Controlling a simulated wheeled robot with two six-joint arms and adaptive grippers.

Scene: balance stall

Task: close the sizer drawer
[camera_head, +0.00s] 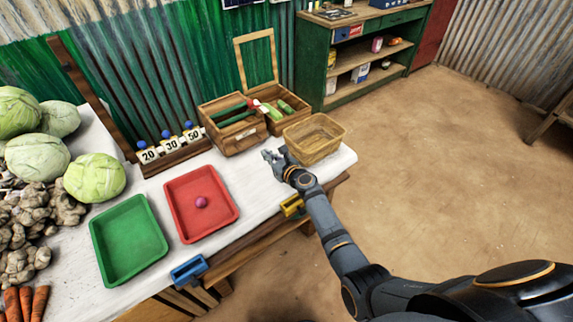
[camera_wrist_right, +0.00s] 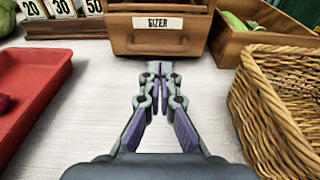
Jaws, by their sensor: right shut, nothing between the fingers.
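In the head view the right gripper (camera_head: 270,156) is over the white tabletop. My left gripper is not in view.
A wicker basket (camera_wrist_right: 268,110) stands close on the right of my right gripper. A red tray (camera_head: 185,225) with a purple ball and a green tray (camera_head: 115,260) lie to the left. A numbered rack (camera_head: 170,148) stands left of the box. Cabbages (camera_head: 95,178) are at far left.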

